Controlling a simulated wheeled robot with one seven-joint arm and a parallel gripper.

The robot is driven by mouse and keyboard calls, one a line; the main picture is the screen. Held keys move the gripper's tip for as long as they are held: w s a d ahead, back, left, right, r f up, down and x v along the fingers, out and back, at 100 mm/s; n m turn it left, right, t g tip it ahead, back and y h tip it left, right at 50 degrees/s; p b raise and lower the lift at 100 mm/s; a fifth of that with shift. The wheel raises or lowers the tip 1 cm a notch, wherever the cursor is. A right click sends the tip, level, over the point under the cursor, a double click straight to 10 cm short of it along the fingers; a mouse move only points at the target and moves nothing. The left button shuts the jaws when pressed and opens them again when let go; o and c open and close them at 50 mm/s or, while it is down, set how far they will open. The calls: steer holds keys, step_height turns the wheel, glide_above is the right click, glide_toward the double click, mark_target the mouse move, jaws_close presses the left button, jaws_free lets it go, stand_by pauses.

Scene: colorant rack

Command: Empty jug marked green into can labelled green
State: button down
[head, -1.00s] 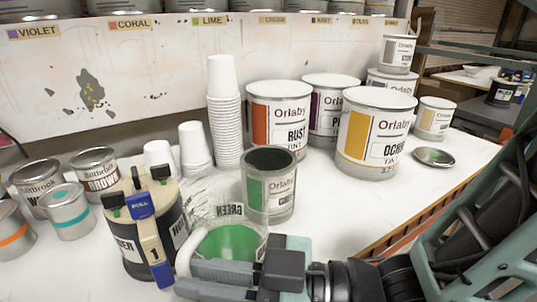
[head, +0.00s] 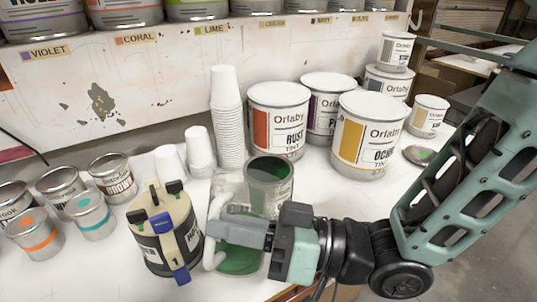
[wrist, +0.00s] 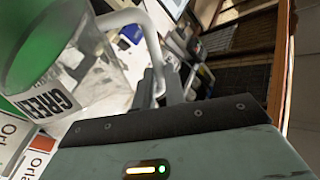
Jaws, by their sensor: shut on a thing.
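The clear jug (head: 222,191) stands or hangs in front of the green can, with green liquid (head: 240,262) low in it. The wrist view shows its GREEN label (wrist: 50,94) and its pale handle (wrist: 150,45). My gripper (head: 238,232) is shut on the handle. The open can labelled green (head: 281,199) is just behind the jug and partly hidden by it. Its inside looks dark green. I cannot tell whether the jug touches the can or the table.
A black-and-cream container (head: 165,235) marked 1 stands close left of the jug. Paper cup stacks (head: 229,120) and large Orlaby tins (head: 277,120) stand behind. Small tins (head: 90,215) crowd the left. A loose lid (head: 418,155) lies at right. A shelf of tins (head: 130,50) runs along the back.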

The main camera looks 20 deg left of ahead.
mark_target(238, 194)
steer(key=shift+m, duration=0.9)
steer(key=r+p, duration=0.1)
steer(key=w+r+p, duration=0.1)
steer(key=r, duration=0.1)
steer(key=w+r+p, duration=0.1)
steer(key=shift+r+p, duration=0.15)
steer(key=shift+p, duration=0.15)
steer(key=shift+w+f, duration=0.15)
steer(key=shift+f, duration=0.1)
steer(key=shift+w+r+m+t+y+p, duration=0.3)
steer(key=shift+w+r+m+p, duration=0.25)
steer(key=shift+m+p, duration=0.4)
steer(key=shift+w+f, duration=0.1)
steer(key=shift+f, duration=0.05)
steer(key=shift+w+r+m+t+y+p, duration=0.15)
steer(key=shift+w+r+m+p, duration=0.4)
steer(key=shift+r+m+p, duration=0.4)
steer(key=shift+w+r+m+t+y+p, duration=0.15)
steer(key=shift+w+r+m+p, duration=0.4)
steer(key=shift+p, duration=0.55)
steer(key=shift+w+r+m+p, duration=0.75)
steer(key=shift+w+m+p, duration=0.15)
steer(key=shift+m+p, duration=0.35)
stand_by(1.8)
